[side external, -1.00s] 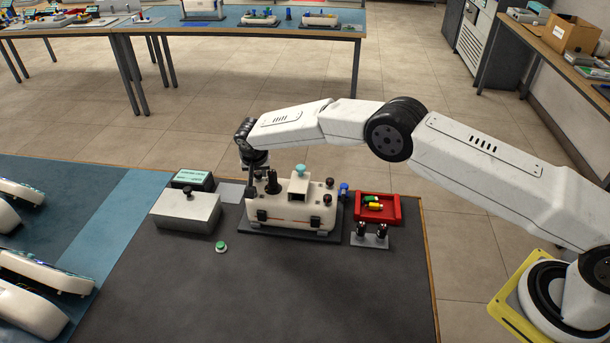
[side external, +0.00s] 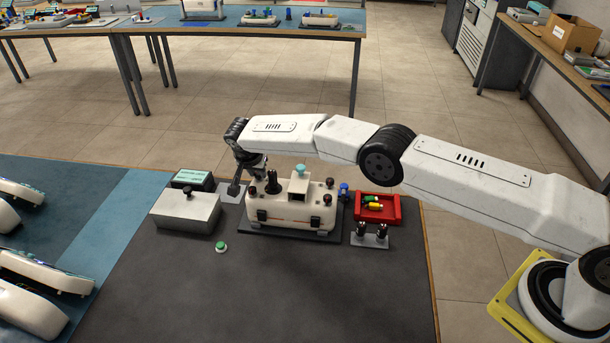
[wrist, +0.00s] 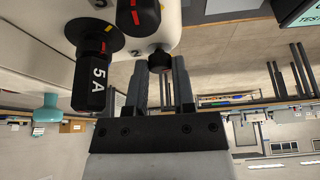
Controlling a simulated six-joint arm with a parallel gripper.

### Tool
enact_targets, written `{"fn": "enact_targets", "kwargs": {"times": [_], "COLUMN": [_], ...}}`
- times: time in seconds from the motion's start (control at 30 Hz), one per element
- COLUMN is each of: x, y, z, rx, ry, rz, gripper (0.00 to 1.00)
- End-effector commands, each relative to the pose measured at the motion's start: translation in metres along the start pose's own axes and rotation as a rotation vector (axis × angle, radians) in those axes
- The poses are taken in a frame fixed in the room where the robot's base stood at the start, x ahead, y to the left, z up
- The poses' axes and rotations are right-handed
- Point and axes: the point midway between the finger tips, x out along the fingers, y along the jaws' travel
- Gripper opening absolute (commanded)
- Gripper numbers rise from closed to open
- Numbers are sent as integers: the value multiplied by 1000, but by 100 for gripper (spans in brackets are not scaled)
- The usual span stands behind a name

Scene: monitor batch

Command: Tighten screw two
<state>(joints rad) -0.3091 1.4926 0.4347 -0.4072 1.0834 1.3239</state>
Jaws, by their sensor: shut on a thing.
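The white housing (side external: 290,208) stands on a dark base plate on the bench, with several dark knobs on it. Screw two is a dark ribbed knob (wrist: 159,60) beside the printed "2" in the wrist view. My gripper (wrist: 160,68) has its two fingers on either side of this knob and is shut on it. In the side view my gripper (side external: 250,168) is at the far left corner of the housing and hides the screw. A black knob marked "5A" (wrist: 91,83) is close to the left of my fingers in the wrist view.
A grey lidded box (side external: 185,212) and a small display (side external: 193,180) are left of the housing. A red tray (side external: 386,217) with green and yellow parts and a stand with two black pieces (side external: 370,238) are to its right. A green button (side external: 221,247) is in front.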

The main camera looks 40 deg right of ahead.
Motion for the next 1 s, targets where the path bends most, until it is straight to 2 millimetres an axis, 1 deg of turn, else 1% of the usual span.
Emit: {"fn": "enact_targets", "kwargs": {"times": [0.53,1.0], "x": [0,0], "y": [0,1], "z": [1,1], "rx": [69,79], "ry": [-2,-3], "rz": [32,39], "gripper": [0,0]}}
